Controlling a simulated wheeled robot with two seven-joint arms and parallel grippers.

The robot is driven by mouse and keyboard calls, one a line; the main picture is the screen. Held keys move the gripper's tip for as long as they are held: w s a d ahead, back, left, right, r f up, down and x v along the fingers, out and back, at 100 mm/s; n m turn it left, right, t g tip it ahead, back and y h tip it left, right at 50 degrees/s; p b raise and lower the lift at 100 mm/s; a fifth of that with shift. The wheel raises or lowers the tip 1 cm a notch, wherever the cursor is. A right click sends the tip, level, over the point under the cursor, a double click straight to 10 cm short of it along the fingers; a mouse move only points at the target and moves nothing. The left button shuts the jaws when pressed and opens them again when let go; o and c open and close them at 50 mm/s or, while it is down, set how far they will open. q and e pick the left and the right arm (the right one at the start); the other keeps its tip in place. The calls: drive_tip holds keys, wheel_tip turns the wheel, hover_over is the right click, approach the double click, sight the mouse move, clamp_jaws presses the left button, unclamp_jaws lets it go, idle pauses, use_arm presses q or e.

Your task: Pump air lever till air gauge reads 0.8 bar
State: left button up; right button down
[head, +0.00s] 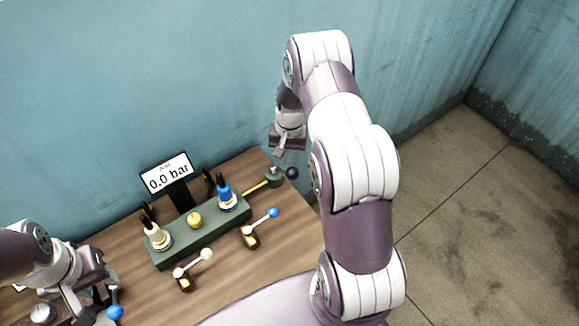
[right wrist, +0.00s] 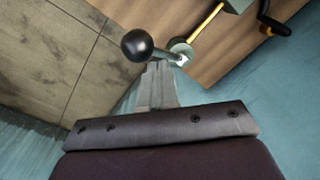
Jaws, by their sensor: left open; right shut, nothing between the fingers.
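The air gauge (head: 167,174) is a white display on a black stand and reads 0.0 bar. The air lever's black ball knob (head: 292,173) stands by its green-grey base (head: 275,178) at the table's back right corner. The knob also shows large in the right wrist view (right wrist: 137,46). My right gripper (head: 284,153) is shut and empty, just above and beside the lever. In the right wrist view its fingertips (right wrist: 160,72) are close to the knob and pivot; I cannot tell whether they touch. My left gripper (head: 92,298) is open at the lower left.
A green block (head: 205,238) holds a white-collared bottle, a yellow knob (head: 195,220) and a blue bottle (head: 226,195). Small levers with a white ball (head: 207,254) and a blue ball (head: 273,212) stand in front. Another blue ball (head: 115,312) is beside my left gripper.

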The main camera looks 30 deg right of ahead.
drive_tip(key=s+f+b, duration=0.3)
drive_tip(key=s+f, duration=0.2)
drive_tip(key=shift+s+d+f, duration=0.2)
drive_tip(key=shift+s+f, duration=0.15)
idle(6.7)
